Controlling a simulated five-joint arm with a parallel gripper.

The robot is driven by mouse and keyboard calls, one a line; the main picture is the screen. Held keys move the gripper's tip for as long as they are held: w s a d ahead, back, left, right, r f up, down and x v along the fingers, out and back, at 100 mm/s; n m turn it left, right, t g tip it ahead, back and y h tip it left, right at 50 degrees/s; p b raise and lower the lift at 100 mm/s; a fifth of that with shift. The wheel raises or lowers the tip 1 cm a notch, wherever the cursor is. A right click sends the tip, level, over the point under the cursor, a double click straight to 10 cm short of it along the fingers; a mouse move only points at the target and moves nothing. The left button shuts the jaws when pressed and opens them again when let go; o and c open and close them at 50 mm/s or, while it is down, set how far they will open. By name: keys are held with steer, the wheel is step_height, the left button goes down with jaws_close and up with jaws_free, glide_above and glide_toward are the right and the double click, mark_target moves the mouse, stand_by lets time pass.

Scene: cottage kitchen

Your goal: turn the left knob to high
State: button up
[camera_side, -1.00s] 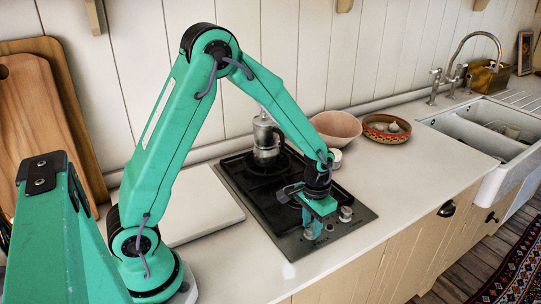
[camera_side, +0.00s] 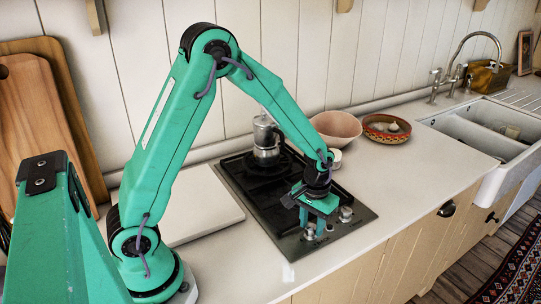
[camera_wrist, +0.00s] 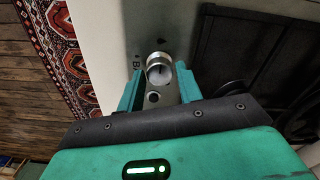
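The left knob (camera_side: 309,234) is a small metal knob on the hob's front edge. In the wrist view the knob (camera_wrist: 159,69) shows a round pale face, its pointer direction too small to tell. My gripper (camera_side: 316,229) is low over it, pointing down. In the wrist view the two teal fingers of my gripper (camera_wrist: 159,77) are apart, one on each side of the knob, with narrow gaps. The fingers partly hide the knob in the side view. The right knob (camera_side: 346,214) stands clear beside it.
The black hob (camera_side: 240,180) carries a metal moka pot (camera_side: 265,138) at the back. A pink bowl (camera_side: 337,127) and a patterned bowl (camera_side: 386,128) stand behind to the right. A white board (camera_side: 205,208) lies left of the hob. The worktop to the right is clear.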

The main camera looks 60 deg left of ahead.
mark_target(310, 227)
steer(key=shift+o, duration=1.1)
steer(key=shift+r, duration=3.95)
steer(key=s+a+r+m+t, duration=0.2)
steer(key=s+r+t, duration=0.3)
steer(key=s+r, duration=0.9)
steer(key=shift+s+r+m+t, duration=0.3)
steer(key=shift+s+m, duration=0.4)
steer(key=shift+s, duration=1.2)
